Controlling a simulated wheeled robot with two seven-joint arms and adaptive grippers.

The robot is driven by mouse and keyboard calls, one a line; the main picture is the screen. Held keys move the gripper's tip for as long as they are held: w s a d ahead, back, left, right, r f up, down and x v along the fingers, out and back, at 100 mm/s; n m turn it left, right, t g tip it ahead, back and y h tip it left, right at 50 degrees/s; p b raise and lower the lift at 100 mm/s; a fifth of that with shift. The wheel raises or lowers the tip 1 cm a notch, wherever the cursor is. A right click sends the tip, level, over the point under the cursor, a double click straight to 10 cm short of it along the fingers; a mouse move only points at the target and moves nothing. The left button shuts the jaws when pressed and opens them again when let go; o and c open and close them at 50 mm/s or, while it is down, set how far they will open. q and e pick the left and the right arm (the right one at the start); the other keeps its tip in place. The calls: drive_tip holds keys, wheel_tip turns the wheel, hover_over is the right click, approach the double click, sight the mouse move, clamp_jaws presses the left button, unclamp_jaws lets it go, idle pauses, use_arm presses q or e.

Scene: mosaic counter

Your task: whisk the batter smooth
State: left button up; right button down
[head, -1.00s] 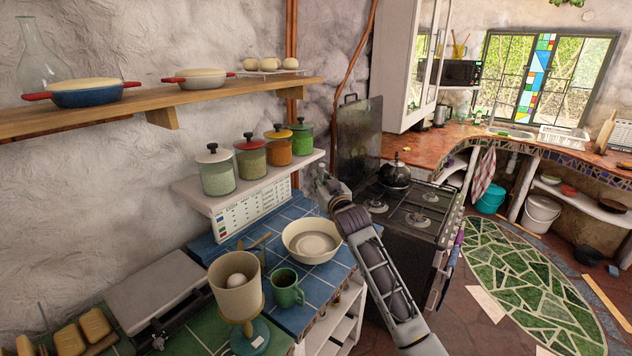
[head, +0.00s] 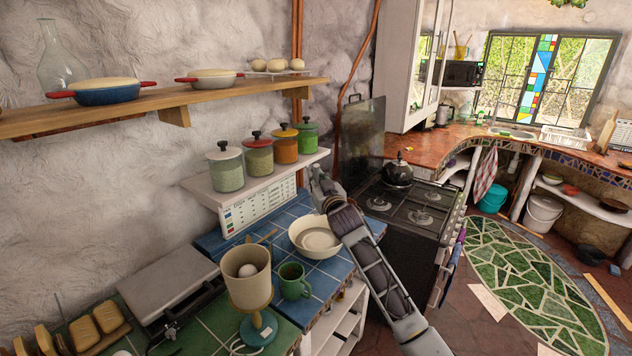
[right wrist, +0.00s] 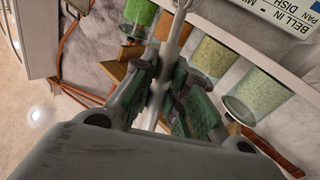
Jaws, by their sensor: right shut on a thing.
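A cream bowl (head: 297,241) stands on the blue tiled counter, with pale batter (head: 317,240) inside. My right forearm crosses in front of its right side. My right gripper (head: 322,184) is behind and above the bowl, near the shelf end. In the right wrist view its padded fingers (right wrist: 172,92) are shut on a slim pale grey rod (right wrist: 176,42), which looks like the whisk handle. My left gripper is not in view.
A green mug (head: 293,282) and a cream cup-shaped vessel on a stand (head: 247,290) are close in front of the bowl. A low shelf (head: 225,199) with lidded canisters runs behind it. The stove (head: 405,210) with a black kettle (head: 398,172) is to the right.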

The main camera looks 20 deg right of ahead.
sight(313, 209)
drive_tip(key=shift+s+a+r, duration=0.1)
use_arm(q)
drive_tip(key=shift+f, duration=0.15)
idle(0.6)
